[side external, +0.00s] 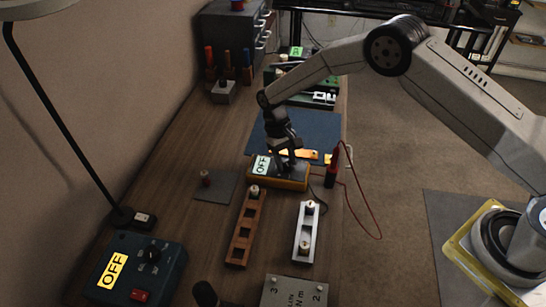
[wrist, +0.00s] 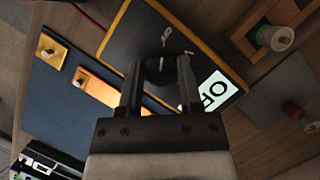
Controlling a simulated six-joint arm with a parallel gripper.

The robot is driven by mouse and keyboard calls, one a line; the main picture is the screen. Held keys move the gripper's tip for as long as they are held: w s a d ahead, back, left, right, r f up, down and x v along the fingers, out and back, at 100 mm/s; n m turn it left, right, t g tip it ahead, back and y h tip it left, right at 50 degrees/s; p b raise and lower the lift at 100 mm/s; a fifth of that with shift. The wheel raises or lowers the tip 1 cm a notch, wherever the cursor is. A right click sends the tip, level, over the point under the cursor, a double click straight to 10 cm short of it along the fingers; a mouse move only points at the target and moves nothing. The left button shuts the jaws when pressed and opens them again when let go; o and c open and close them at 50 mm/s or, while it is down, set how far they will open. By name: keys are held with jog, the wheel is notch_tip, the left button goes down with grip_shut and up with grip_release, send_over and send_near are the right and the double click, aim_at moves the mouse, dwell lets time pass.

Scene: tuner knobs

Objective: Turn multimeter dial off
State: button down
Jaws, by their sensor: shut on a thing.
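The multimeter (side external: 292,182) is a dark box with a yellow-orange rim, lying on the wooden bench. It also shows in the wrist view (wrist: 115,42), with a white label (wrist: 217,90) reading "OF" in part; in the side view the label (side external: 261,166) reads "OFF". My gripper (side external: 287,158) points down over the multimeter. In the wrist view its two fingers (wrist: 158,75) stand on either side of the dark round dial (wrist: 159,70) and are shut on it. A light pointer line shows on the dial. In the side view the arm hides the dial.
A red probe (side external: 334,163) with a cable stands right of the multimeter. A wooden strip (side external: 244,236) and a white strip (side external: 305,222) with knobs lie in front. A dark box (side external: 168,262) with its own "OFF" label is at lower left. A blue mat (side external: 318,128) lies behind.

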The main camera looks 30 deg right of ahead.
dwell(0.4)
jog(key=shift+c, duration=1.3)
grip_release()
jog(key=shift+r, duration=0.1)
jog(key=v, duration=0.7)
jog(key=shift+r, duration=0.35)
jog(key=shift+w, duration=0.15)
